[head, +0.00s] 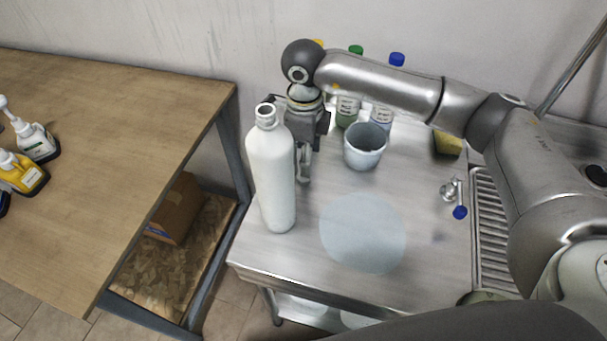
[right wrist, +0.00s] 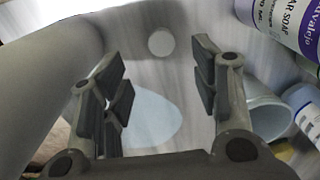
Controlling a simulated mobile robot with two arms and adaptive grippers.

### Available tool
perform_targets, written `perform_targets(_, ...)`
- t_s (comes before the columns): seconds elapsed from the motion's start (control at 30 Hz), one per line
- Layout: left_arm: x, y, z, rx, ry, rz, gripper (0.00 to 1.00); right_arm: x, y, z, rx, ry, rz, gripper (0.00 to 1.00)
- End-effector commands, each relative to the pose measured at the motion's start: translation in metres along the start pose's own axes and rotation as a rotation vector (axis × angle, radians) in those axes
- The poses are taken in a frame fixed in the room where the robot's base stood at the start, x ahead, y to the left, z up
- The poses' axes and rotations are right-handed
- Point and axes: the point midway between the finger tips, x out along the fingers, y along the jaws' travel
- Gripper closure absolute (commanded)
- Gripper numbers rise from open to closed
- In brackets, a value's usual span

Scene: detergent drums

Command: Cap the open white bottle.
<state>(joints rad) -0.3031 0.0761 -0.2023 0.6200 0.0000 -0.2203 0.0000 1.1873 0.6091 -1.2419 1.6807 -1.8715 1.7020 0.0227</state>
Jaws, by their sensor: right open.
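The open white bottle (head: 271,178) stands upright at the left of the metal table, its mouth uncovered. My right gripper (head: 304,172) points down just behind and to the right of it, partly hidden by it. The right wrist view shows the gripper (right wrist: 160,95) open, with nothing between its fingers. A small round white disc, seemingly the cap (right wrist: 161,42), lies beyond the fingertips there; I cannot make it out in the head view. The pale shape at the left of the wrist view seems to be the bottle (right wrist: 40,85). My left gripper is not in view.
A grey-white bucket (head: 364,153) stands right of the gripper, with capped bottles (head: 382,118) behind it. A pale blue round mat (head: 362,233) lies on the clear front surface. A wooden table (head: 120,120) stands left.

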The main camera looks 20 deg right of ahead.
Motion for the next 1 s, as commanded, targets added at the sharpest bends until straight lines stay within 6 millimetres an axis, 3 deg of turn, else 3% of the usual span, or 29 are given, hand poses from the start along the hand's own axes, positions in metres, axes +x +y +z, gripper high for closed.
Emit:
perform_targets(0.2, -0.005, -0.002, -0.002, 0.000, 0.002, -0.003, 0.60, 0.019, 0.000, 0.000, 0.001, -0.001, 0.000, 0.44)
perform_targets(0.57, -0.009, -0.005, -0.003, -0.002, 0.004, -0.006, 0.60, 0.024, 0.000, 0.000, 0.001, 0.001, 0.001, 0.44)
perform_targets(0.83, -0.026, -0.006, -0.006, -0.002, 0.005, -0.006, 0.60, 0.063, -0.002, 0.001, 0.001, 0.002, 0.002, 0.44)
perform_targets(1.0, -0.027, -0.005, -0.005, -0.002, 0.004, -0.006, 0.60, 0.072, -0.002, 0.002, 0.000, -0.001, -0.001, 0.44)
